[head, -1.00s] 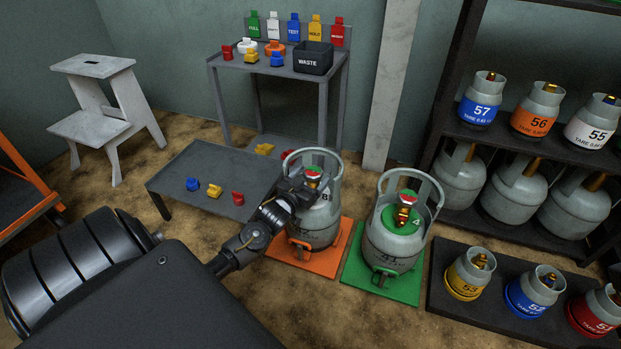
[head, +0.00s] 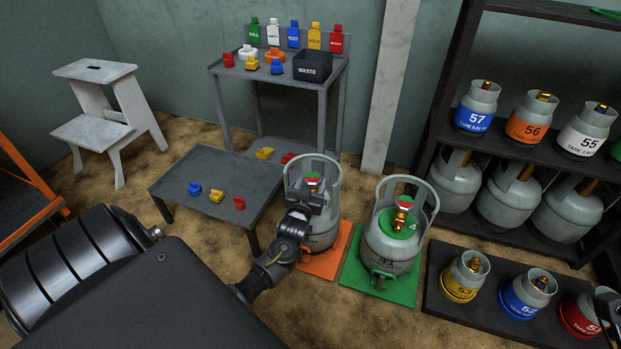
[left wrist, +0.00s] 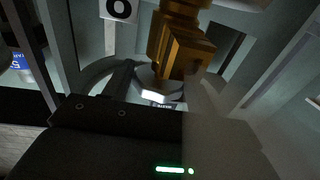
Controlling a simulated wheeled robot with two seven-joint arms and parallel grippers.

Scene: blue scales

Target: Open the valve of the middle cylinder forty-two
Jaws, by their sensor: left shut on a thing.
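A grey cylinder (head: 325,229) with a cut-out collar stands upright on an orange scale (head: 325,263). Its number is hidden behind my left gripper. Its valve has a red and green handwheel (head: 314,180) on top. My left gripper (head: 305,199) reaches into the collar opening from the front and is shut at the valve, seemingly on the handwheel; the exact contact is hard to see. In the left wrist view the brass valve body (left wrist: 178,42) hangs close before the fingers. Part of my right gripper (head: 608,306) shows at the right edge; its fingers are unclear.
A similar cylinder (head: 393,247) stands close to the right on a green scale (head: 380,285). A low grey table (head: 215,180) with coloured caps is behind my left arm. A black platform (head: 450,305) and a dark shelf with several cylinders fill the right.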

